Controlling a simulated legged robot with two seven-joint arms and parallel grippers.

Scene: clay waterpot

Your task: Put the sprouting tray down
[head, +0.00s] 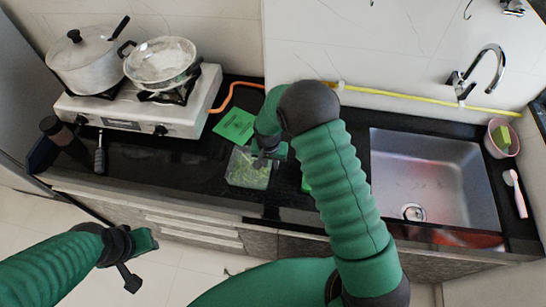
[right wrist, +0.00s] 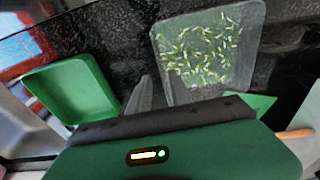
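The sprouting tray (head: 247,172) is a clear rectangular container with light green sprouts inside. It is at the middle of the black counter in the head view and at the top of the right wrist view (right wrist: 205,50). My right gripper (head: 262,160) is at the tray's right rim. In the right wrist view, one grey finger (right wrist: 142,95) stands close beside the tray's wall; the other finger is not clear, so I cannot tell whether they grip the rim. My left gripper (head: 135,262) is over the floor, away from the counter, and looks empty.
A green tray (right wrist: 75,88) lies beside the clear one, mostly hidden by my right arm in the head view. A flat green sheet (head: 235,125) lies behind. A stove (head: 140,110) with pots stands left; a sink (head: 432,180) is right.

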